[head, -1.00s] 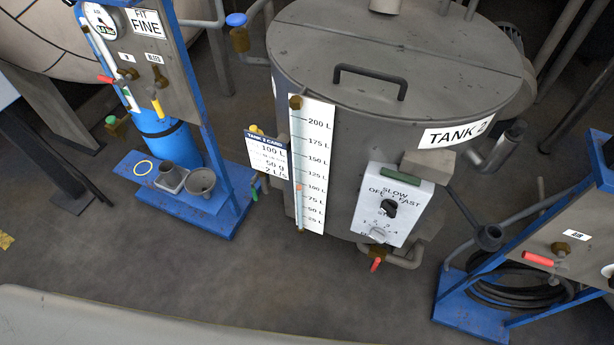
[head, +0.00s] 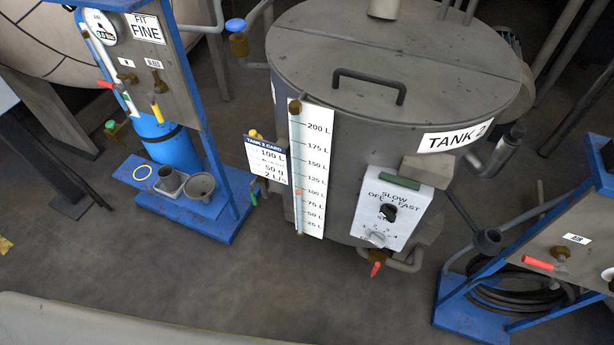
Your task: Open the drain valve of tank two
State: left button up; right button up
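Tank two (head: 395,75) is a grey round tank with a lid handle and a "TANK 2" label, in the middle of the head view. A small brass valve with a red handle (head: 375,269) sits low at its front, under the white control box (head: 393,212); the handle points down. I cannot tell from its looks whether the valve is open. A level gauge (head: 313,165) with a litre scale runs down the tank's front, with an orange mark near 100 L. Neither of my grippers is in view.
A blue-framed filter stand (head: 218,185) stands at the left with gauge, valves and cups. Another blue stand (head: 462,310) with a red-handled air valve (head: 538,263) and coiled hose is at the right. The floor (head: 290,285) before the tank is clear. A pale edge (head: 100,325) crosses the bottom left.

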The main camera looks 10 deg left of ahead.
aim_at(374, 271)
jog(key=z, duration=0.7)
